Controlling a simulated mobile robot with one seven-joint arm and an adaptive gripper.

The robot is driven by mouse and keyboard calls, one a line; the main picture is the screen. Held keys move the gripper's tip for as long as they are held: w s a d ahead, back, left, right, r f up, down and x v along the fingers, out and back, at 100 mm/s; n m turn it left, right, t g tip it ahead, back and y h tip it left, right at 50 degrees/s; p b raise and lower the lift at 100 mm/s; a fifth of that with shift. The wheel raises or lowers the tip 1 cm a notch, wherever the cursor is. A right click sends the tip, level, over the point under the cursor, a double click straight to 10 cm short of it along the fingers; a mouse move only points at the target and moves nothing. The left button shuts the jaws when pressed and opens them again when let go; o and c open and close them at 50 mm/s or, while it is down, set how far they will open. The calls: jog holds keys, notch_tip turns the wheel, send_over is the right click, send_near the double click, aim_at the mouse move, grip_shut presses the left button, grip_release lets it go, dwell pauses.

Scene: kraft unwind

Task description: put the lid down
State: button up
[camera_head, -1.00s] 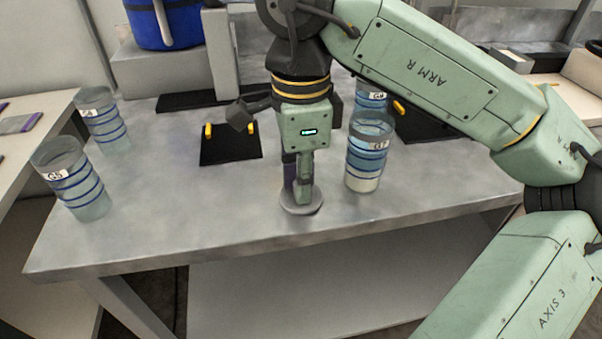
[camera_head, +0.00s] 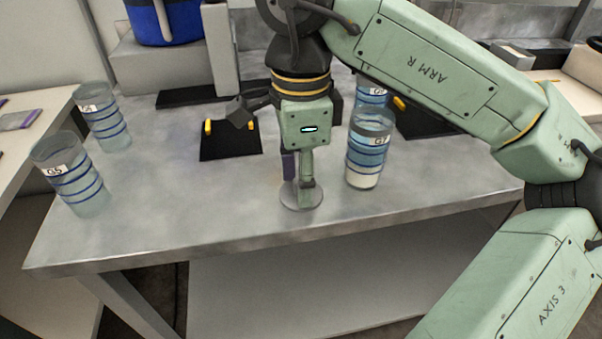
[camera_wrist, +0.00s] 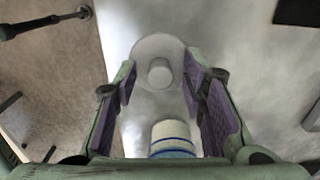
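The lid (camera_head: 302,202) is a grey disc with a round knob, lying flat on the grey table near its front edge. The wrist view also shows the lid (camera_wrist: 158,48), with its knob between my finger pads. My gripper (camera_head: 298,184) points down right over the lid. Its purple-padded fingers are spread, with a gap on each side of the knob, so it is open and holds nothing. The near finger covers part of the lid in the head view.
Jar G7 (camera_head: 368,160), holding white stuff at its bottom, stands close right of my gripper, with another jar (camera_head: 372,90) behind it. Jar G5 (camera_head: 72,180) and another jar (camera_head: 105,120) stand at the left. A black pad (camera_head: 230,142) lies behind left.

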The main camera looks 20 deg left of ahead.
notch_tip(320, 180, up, 12)
jog(key=shift+r+p, duration=0.15)
jog(key=shift+p, duration=0.25)
dwell(0.4)
